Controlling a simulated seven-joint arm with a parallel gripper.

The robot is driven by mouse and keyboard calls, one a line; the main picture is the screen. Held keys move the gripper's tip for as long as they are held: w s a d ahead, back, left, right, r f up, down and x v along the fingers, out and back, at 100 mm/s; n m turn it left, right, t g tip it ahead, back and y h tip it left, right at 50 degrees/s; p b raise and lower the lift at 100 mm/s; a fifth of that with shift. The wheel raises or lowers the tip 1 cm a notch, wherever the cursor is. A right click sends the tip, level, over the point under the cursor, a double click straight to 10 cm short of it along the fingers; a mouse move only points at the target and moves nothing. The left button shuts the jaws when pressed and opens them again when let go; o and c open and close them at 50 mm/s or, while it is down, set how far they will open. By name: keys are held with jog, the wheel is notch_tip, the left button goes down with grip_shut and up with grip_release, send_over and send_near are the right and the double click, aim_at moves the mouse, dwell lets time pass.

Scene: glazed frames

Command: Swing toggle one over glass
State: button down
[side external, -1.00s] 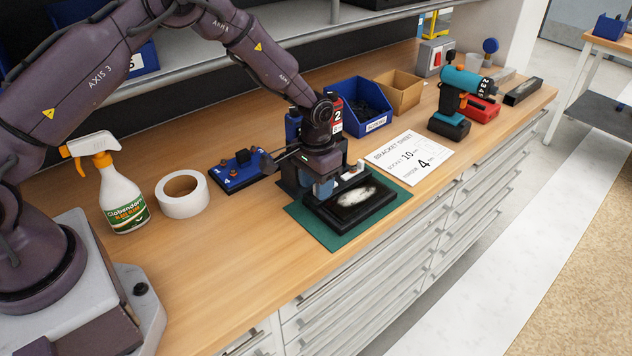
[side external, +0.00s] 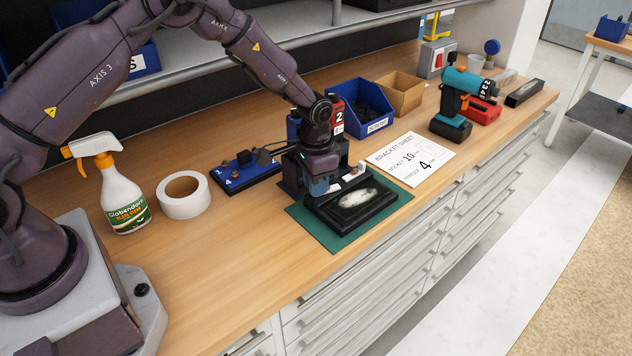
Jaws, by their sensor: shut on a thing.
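The black frame (side external: 374,211) lies flat on a green mat (side external: 338,244), with a pale, cloudy patch on its glass (side external: 356,198). My gripper (side external: 319,191) points down at the frame's left back corner. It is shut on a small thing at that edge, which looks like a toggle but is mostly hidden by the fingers. A small white piece (side external: 354,175) shows at the frame's back edge, just right of my gripper. I cannot read any toggle number.
A spray bottle (side external: 123,198) and a tape roll (side external: 183,195) stand left. A blue board (side external: 245,170) lies behind my gripper, left. A blue bin (side external: 361,108), bracket sheet (side external: 412,158) and drill (side external: 455,103) are to the right. The front left bench is clear.

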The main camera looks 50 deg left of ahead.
jog(key=c, duration=1.1)
grip_release()
notch_tip(320, 180, up, 13)
